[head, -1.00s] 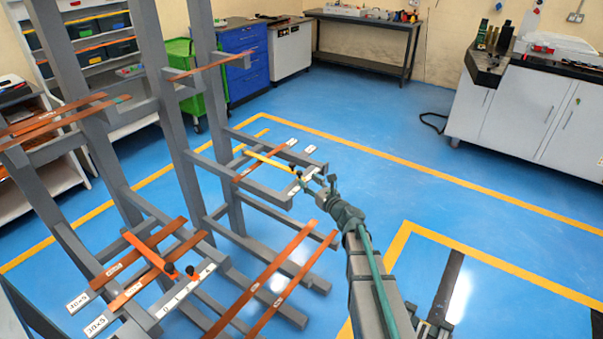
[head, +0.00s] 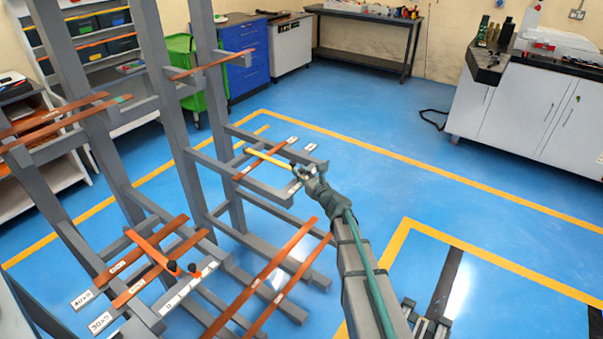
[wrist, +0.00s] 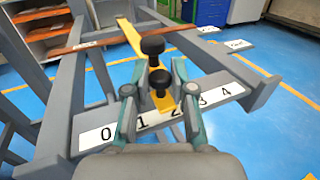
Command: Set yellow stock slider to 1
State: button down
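The yellow stock slider (head: 265,160) is a long flat bar on the far low arm of the rack; it also shows in the wrist view (wrist: 132,38). Two black knobs, a far one (wrist: 153,46) and a near one (wrist: 160,78), stand on its near end. My gripper (wrist: 157,88) is open, with a finger on each side of the near knob and gaps visible. In the head view my gripper (head: 303,172) is at the bar's near end.
A copper bar (head: 262,161) crosses beneath or beside the yellow bar. Grey rack posts (head: 178,110) stand to the left. An orange slider (head: 150,250) with its own scale sits lower left. Long copper bars (head: 270,280) lie in front. Blue floor right of the rack is clear.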

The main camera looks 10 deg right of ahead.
aim_at(297, 184)
jog(key=shift+w+d, duration=0.15)
jog(key=shift+d, duration=0.05)
jog(key=shift+s+a+f+b, duration=0.15)
jog(key=shift+s+a+b, duration=0.2)
jog(key=shift+b, duration=0.1)
jog(key=shift+s+a+b, duration=0.7)
jog(key=shift+s+b, duration=0.05)
jog(key=shift+s, duration=0.1)
jog(key=shift+s+a, duration=0.15)
jog(key=shift+a, duration=0.05)
jog(key=c, duration=1)
grip_release()
jog(key=shift+c, duration=0.2)
jog(key=v, duration=1.2)
